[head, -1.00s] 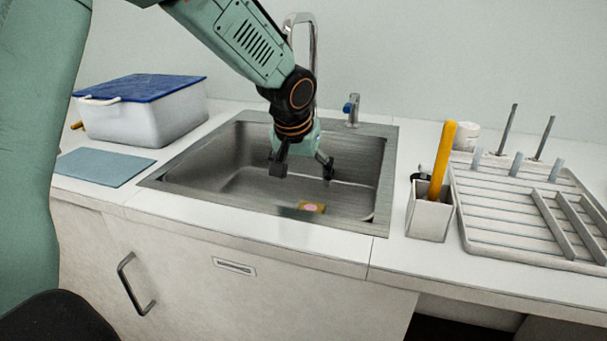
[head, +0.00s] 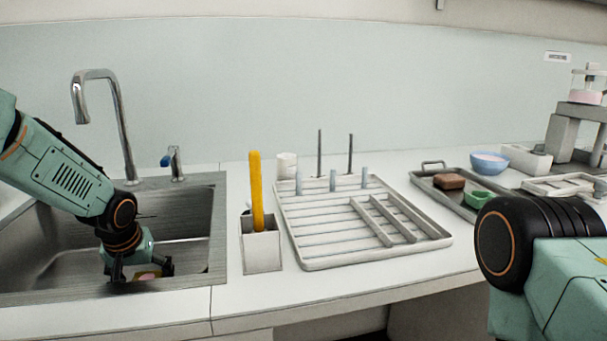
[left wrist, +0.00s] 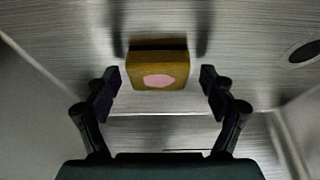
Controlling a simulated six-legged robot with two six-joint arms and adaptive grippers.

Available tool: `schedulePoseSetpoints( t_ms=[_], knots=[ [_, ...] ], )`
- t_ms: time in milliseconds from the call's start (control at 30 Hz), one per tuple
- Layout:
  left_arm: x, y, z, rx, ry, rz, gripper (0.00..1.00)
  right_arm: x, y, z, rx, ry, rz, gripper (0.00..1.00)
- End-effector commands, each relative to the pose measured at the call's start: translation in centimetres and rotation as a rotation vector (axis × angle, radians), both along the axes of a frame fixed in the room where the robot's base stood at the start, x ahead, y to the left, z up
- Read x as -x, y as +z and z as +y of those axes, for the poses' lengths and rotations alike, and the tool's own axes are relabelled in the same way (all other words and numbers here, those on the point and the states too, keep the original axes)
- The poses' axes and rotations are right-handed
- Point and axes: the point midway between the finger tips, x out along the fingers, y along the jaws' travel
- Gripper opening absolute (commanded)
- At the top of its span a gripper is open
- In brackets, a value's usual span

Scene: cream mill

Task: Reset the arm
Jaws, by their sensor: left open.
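My left gripper (head: 140,270) is open and reaches down into the steel sink (head: 190,215) at the left of the head view. A yellow-brown block with a pink oval on it (left wrist: 158,70) lies on the sink floor. In the left wrist view the block sits ahead of and between the two spread fingers (left wrist: 160,92), with gaps on both sides. In the head view the block (head: 148,275) is partly hidden by the gripper. My right arm shows at the lower right of the head view, but its gripper does not.
A faucet (head: 122,130) rises behind the sink. Right of it stand a grey holder (head: 262,252) with a yellow-handled tool (head: 256,190), a drying rack (head: 335,255), and a tray (head: 440,190) with a brown block and green bowl. The front counter strip is clear.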

Motion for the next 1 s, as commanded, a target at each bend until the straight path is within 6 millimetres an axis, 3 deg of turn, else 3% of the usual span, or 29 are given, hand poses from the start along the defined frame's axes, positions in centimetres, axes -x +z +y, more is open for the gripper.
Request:
schedulePoseSetpoints(
  t_ms=[33,100,300,633,800,1000],
  knots=[
    [-0.3,1.5,0.0,0.0,0.0,-0.01,0.83,0.0,0.6,0.0,0.0,0.0,-0.001,0.4],
    [-0.3,2.0,0.0,0.0,0.0,-0.01,0.83,-0.1,0.8,0.0,0.0,0.0,-0.002,0.4],
    [-0.2,2.5,0.0,0.0,0.001,-0.007,0.83,-0.1,1.0,0.0,0.0,0.0,-0.001,0.4],
    [-0.2,2.2,0.0,0.0,0.001,-0.007,0.83,0.0,0.8,0.0,0.0,0.0,-0.001,0.4],
    [-0.1,0.1,0.0,0.0,0.0,-0.005,0.83,0.0,0.0,0.0,0.0,0.0,-0.001,0.4],
    [1.1,4.2,-0.3,0.001,0.0,-0.01,0.83,-0.1,1.4,0.0,0.0,0.0,-0.002,0.4]
  ],
)
